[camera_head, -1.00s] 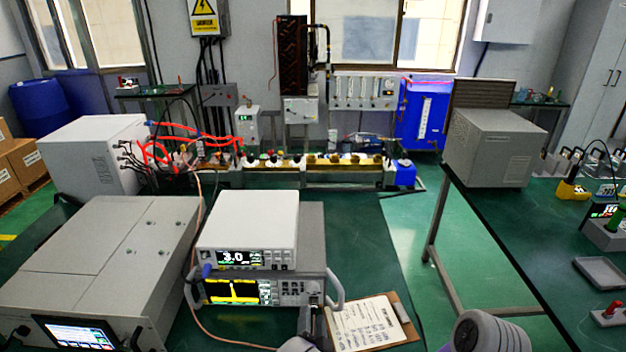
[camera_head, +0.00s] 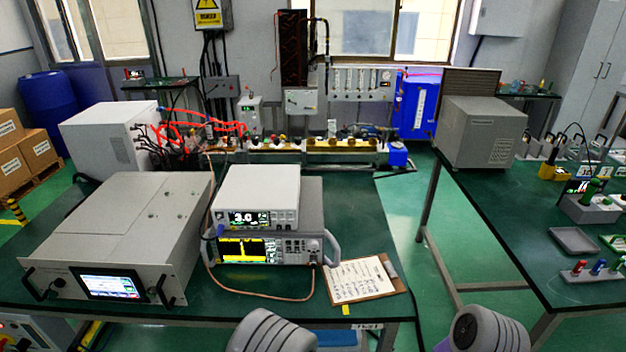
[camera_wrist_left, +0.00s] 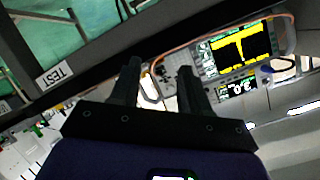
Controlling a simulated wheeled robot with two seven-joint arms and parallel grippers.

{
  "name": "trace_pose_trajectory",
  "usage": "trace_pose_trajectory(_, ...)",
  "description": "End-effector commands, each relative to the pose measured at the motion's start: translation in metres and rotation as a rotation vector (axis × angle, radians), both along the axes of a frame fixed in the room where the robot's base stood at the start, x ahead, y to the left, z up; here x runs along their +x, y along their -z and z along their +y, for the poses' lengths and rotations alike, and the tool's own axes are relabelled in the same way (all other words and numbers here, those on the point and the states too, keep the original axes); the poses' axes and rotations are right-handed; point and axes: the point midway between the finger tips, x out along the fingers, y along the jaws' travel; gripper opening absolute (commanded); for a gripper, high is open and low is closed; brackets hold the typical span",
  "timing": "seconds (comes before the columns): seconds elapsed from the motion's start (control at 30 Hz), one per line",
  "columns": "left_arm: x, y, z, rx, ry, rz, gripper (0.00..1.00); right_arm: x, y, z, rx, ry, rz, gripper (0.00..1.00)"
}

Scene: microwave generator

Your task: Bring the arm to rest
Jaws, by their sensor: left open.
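My left gripper (camera_wrist_left: 160,80) shows in the left wrist view, with two dark fingers apart and nothing between them. Beyond the fingertips are the table edge with a "TEST" label (camera_wrist_left: 54,76) and the yellow-screen instrument (camera_wrist_left: 238,48). I cannot tell the exact distance to them. In the head view a grey ribbed link of my left arm (camera_head: 270,332) is at the bottom edge, in front of the table; its gripper is out of that view. A link of my right arm (camera_head: 488,330) is at the bottom right; the right gripper is not seen.
The green table (camera_head: 355,220) holds a large grey unit (camera_head: 120,225), two stacked instruments (camera_head: 268,225) and a clipboard (camera_head: 362,280) near its front edge. A side table (camera_head: 500,235) with a grey box (camera_head: 482,135) stands right. Open green floor lies between the tables.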

Motion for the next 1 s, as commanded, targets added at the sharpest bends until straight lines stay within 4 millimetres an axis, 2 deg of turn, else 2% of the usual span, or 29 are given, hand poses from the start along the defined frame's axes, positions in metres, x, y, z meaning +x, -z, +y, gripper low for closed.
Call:
trace_pose_trajectory(0.17,-0.025,0.057,0.029,-0.147,-0.078,0.244,0.46,-0.001,-0.002,0.0,0.001,-0.001,0.003,0.43)
trace_pose_trajectory(0.23,-0.043,0.083,0.039,-0.228,-0.123,0.367,0.46,-0.001,-0.003,0.0,0.001,-0.001,0.003,0.43)
trace_pose_trajectory(0.4,-0.107,0.139,0.057,-0.473,-0.267,0.708,0.46,-0.001,-0.006,0.0,0.0,-0.001,0.002,0.43)
trace_pose_trajectory(0.5,-0.146,0.157,0.059,-0.609,-0.356,0.89,0.46,-0.001,-0.007,0.0,0.0,-0.001,0.002,0.43)
trace_pose_trajectory(0.6,-0.179,0.164,0.057,-0.723,-0.43,1.037,0.46,-0.001,-0.008,0.0,0.0,-0.001,0.002,0.43)
trace_pose_trajectory(0.7,-0.203,0.165,0.055,-0.801,-0.485,1.143,0.46,-0.001,-0.009,0.0,0.0,-0.001,0.002,0.43)
trace_pose_trajectory(0.83,-0.219,0.164,0.053,-0.853,-0.519,1.216,0.46,-0.001,-0.009,0.0,0.0,-0.001,0.002,0.43)
trace_pose_trajectory(1.0,-0.223,0.164,0.052,-0.864,-0.528,1.235,0.46,-0.001,-0.009,0.0,0.0,-0.001,0.002,0.43)
